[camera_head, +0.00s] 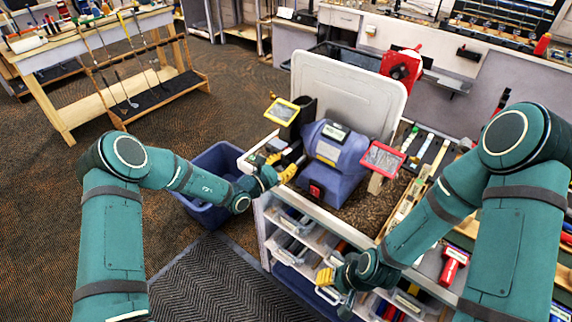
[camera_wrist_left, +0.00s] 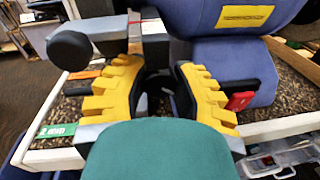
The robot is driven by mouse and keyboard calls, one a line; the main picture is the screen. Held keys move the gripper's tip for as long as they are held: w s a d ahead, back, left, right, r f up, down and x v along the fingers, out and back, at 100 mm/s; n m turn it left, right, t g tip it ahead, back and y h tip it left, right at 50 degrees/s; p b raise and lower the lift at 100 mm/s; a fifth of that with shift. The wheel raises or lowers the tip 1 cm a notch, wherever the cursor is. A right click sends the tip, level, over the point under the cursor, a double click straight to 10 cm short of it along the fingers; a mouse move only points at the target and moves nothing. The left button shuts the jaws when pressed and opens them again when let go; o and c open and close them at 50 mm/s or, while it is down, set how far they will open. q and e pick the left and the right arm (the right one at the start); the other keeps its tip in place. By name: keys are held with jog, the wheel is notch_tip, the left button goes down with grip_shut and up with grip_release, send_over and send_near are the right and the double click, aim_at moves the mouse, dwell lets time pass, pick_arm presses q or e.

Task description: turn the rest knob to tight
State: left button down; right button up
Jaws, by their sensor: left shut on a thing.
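The blue bench grinder (camera_head: 335,155) stands on the bench top, and its blue body also shows in the left wrist view (camera_wrist_left: 222,62). My left gripper (camera_head: 280,165) is at the grinder's left side, low beside the rest. In the left wrist view its yellow fingers (camera_wrist_left: 160,92) stand on either side of a dark round part, which looks like the rest knob (camera_wrist_left: 158,84). The fingers are shut on it, and they and my wrist partly hide it. My right gripper (camera_head: 325,278) is low in front of the bench's shelves; its finger gap is not clear.
A yellow-framed shield (camera_head: 283,111) and a red-framed shield (camera_head: 382,159) flank the grinder. A red switch (camera_head: 316,190) is on its front. A blue bin (camera_head: 215,163) stands on the floor left of the bench. A green label (camera_wrist_left: 57,131) lies on the bench edge.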

pick_arm(q)
jog(key=c, duration=0.7)
grip_release()
jog(key=shift+s+a, duration=0.1)
jog(key=v, duration=1.1)
jog(key=shift+s+a, duration=0.3)
